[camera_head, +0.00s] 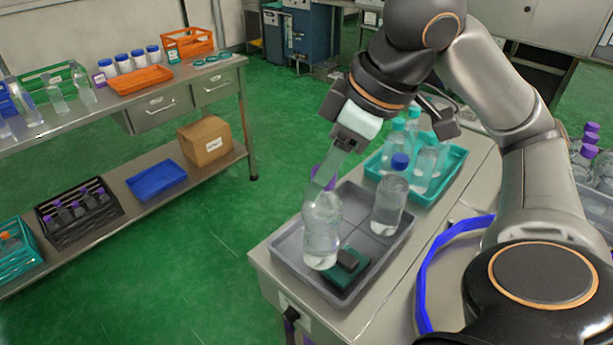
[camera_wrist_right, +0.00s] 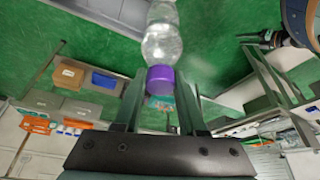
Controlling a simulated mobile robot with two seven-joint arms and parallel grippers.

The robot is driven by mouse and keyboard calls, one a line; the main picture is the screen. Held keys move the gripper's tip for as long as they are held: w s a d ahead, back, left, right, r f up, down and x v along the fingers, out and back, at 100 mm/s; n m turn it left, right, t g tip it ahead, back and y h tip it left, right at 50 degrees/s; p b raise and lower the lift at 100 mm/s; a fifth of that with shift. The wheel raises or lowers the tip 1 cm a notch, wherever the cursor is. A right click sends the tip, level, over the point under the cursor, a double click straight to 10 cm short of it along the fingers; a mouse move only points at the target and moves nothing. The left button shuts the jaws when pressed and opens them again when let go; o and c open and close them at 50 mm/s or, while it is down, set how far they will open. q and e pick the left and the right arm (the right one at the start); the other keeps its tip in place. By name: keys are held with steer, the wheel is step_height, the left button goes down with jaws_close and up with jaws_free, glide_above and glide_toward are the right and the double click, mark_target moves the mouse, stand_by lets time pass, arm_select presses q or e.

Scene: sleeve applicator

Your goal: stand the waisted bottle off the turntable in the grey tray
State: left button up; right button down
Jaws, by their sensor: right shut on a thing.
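My right gripper (camera_head: 326,172) is shut on the purple cap of a clear waisted bottle (camera_head: 322,225). The bottle hangs about upright over the near left part of the grey tray (camera_head: 283,254); I cannot tell whether its base touches the tray. In the right wrist view the purple cap (camera_wrist_right: 160,80) sits between the fingers, with the bottle's body (camera_wrist_right: 162,38) beyond it. A blue-capped clear bottle (camera_head: 389,203) stands in the tray's right part. A dark green item with a black block (camera_head: 347,263) lies beside the held bottle's base. My left gripper is not in view.
A teal tray (camera_head: 460,160) with several teal-capped bottles stands behind the grey tray. A blue curved band (camera_head: 430,262) lies to the right. Several purple-capped bottles (camera_head: 590,140) stand at the far right. The shelf bench at left is apart, across green floor.

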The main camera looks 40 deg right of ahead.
steer(key=w+d+f+b, duration=0.3)
steer(key=w+f, duration=0.5)
steer(key=f, duration=0.2)
steer(key=shift+w+d+f+b, duration=0.3)
steer(key=shift+d+f+b, duration=0.1)
steer(key=shift+f, duration=0.15)
steer(key=shift+c, duration=2.4)
jaws_free()
